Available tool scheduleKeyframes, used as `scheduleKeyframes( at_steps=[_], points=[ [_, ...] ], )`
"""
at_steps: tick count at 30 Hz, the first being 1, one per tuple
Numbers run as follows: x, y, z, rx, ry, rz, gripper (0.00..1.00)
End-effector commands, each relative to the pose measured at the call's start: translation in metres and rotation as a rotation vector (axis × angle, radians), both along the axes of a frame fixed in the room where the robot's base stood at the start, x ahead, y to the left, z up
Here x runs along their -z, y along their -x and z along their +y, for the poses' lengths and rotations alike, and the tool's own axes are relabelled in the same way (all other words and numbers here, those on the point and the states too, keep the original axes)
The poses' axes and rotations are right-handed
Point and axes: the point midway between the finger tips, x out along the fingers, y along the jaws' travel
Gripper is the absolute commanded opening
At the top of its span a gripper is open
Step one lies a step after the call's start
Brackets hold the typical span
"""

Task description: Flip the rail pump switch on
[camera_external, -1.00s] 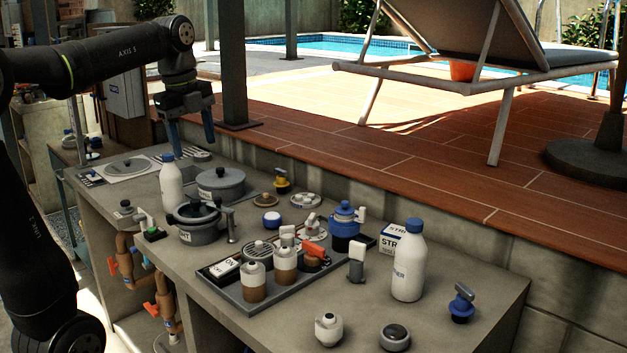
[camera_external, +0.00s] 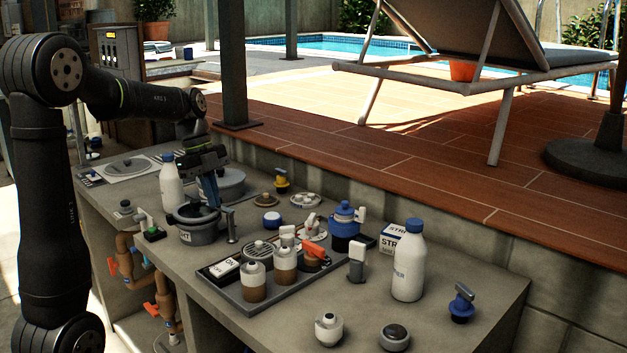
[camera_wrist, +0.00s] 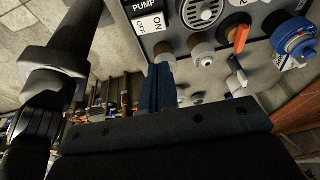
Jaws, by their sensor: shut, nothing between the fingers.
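A black-and-white rocker switch marked ON and OFF (camera_external: 253,268) sits at the left end of a grey panel (camera_external: 246,305) on the bench. In the wrist view the rocker (camera_wrist: 151,23) has a PUMP label (camera_wrist: 144,6) beside it. I cannot tell which side is pressed. My gripper (camera_external: 214,206) points down over the grey pot (camera_external: 197,234), behind and left of the panel. Its blue fingers are shut and empty, apart from the switch. In the wrist view the gripper (camera_wrist: 160,66) shows below the rocker in the picture.
A white bottle (camera_external: 171,182) stands left of my gripper. A large white bottle (camera_external: 409,265) stands at right.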

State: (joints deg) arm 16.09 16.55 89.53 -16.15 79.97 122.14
Motion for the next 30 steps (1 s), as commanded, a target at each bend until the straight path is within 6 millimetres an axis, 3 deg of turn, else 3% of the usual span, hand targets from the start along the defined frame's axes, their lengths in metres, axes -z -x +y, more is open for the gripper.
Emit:
scheduleKeyframes(
  at_steps=[8, 21, 30],
  points=[
    [0.025, 0.005, -0.006, 0.001, -0.001, 0.003, 0.00],
    [0.111, 0.016, -0.025, 0.000, -0.002, 0.002, 0.00],
    [0.135, 0.013, -0.027, 0.000, -0.003, -0.001, 0.00]
  ],
)
